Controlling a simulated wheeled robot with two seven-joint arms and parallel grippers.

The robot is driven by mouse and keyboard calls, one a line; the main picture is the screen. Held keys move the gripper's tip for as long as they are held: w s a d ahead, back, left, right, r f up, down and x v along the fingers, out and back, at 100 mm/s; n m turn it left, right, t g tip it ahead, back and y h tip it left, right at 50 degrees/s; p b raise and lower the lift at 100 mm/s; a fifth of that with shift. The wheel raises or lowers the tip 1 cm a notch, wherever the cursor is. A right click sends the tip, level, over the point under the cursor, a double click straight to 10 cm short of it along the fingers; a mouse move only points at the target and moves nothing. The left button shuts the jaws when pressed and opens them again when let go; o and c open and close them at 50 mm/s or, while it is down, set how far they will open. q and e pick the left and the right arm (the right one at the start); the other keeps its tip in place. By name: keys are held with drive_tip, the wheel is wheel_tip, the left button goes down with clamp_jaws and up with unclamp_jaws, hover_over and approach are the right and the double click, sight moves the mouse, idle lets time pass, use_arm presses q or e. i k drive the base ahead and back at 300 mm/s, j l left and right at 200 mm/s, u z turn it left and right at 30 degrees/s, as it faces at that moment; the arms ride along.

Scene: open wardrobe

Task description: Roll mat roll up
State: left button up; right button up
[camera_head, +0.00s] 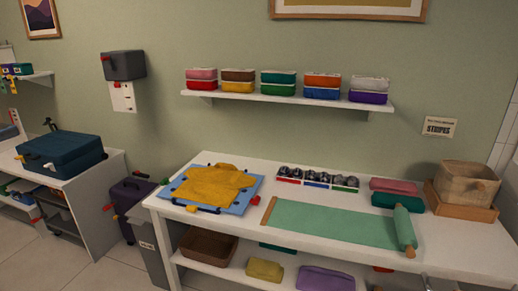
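A green mat (330,223) lies flat on the white table (232,224). A wooden strip (269,211) runs along its left end. At its right end stands a green roll (403,228) with wooden ends, lying across the mat; the roll looks thin, and most of the mat is spread out flat. Neither of my grippers can be made out in the head view, and nothing is seen touching the mat.
Behind the mat are a sock organiser (318,179) and folded pink and green cloths (395,187). A basket (466,180) on a wooden tray stands at the right. A yellow garment (213,186) lies on a blue board (177,189) at the left.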

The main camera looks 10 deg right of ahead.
sight(407, 241)
drive_tip(key=z, duration=1.55)
